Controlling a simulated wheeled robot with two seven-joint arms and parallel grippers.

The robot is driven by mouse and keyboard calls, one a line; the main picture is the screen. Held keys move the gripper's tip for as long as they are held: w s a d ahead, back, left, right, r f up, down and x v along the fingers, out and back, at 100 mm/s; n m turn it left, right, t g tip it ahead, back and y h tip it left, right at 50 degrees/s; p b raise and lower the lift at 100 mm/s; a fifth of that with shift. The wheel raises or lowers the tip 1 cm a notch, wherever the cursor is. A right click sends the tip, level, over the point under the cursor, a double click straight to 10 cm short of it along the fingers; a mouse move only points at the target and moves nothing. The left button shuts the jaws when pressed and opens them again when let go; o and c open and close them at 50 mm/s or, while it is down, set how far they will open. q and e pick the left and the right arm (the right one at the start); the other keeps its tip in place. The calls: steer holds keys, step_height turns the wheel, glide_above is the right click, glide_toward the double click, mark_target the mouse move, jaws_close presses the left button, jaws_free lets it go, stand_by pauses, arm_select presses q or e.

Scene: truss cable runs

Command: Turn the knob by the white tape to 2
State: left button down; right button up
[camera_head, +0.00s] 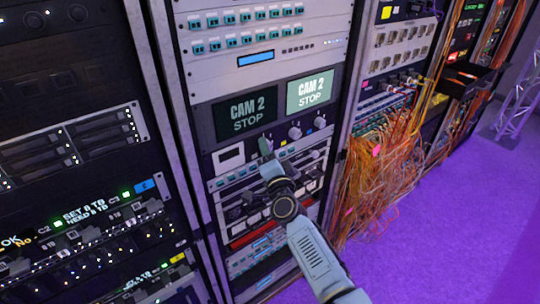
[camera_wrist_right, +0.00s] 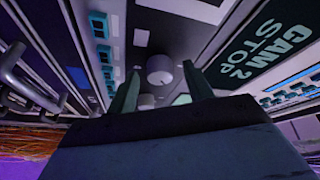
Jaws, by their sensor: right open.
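My right gripper (camera_head: 266,146) is in front of the panel below the two CAM 2 STOP screens, at the left end of its knob row. Its two fingers (camera_wrist_right: 160,88) stand apart in the wrist view. A grey round knob (camera_wrist_right: 160,68) shows in the gap between them, and a second knob (camera_wrist_right: 147,100) shows lower down, partly hidden. I cannot tell whether either is touched. A pale patch (camera_wrist_right: 141,38) is beside the upper knob, and a white patch (camera_wrist_right: 182,100) is by the right finger. Two knobs (camera_head: 295,132) show right of the gripper in the head view. Pointer settings are too small to read.
The left screen (camera_head: 246,114) is dark and the right screen (camera_head: 310,92) is lit; both read CAM 2 STOP. Orange cables (camera_head: 375,185) hang at the right rack. Purple floor is open at the right.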

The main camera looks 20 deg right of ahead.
steer(key=s+f, duration=0.1)
steer(key=s, duration=1.2)
steer(key=shift+a+f, duration=0.25)
steer(key=shift+f, duration=0.1)
steer(key=shift+s, duration=0.1)
